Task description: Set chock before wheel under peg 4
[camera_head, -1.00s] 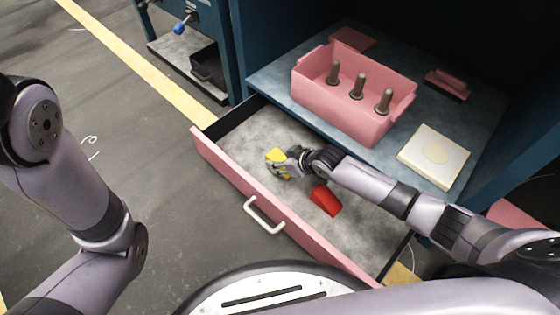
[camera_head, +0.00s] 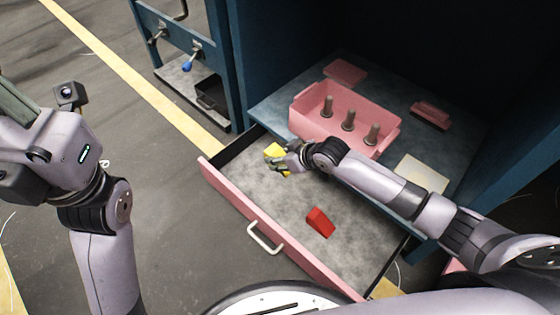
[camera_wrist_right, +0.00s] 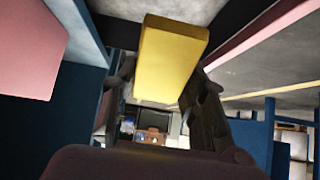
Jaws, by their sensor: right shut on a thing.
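A yellow block (camera_head: 274,152), perhaps a chock, is held by my right gripper (camera_head: 286,160) over the back left part of the open drawer (camera_head: 232,182). The right wrist view shows the yellow block (camera_wrist_right: 170,60) between the two fingers of the right gripper (camera_wrist_right: 165,88). A red wedge-shaped block (camera_head: 319,222) lies on the drawer floor, apart from the gripper. My left gripper (camera_head: 18,105) is partly in view at the left edge, and its fingertips are cut off. No wheel or numbered peg can be made out.
A pink bin (camera_head: 312,125) with three upright grey pegs stands on the blue-edged shelf behind the drawer. A pale square block (camera_head: 422,172) and a small pink piece (camera_head: 430,115) lie right of it. The drawer has a white handle (camera_head: 265,237). Open floor lies left.

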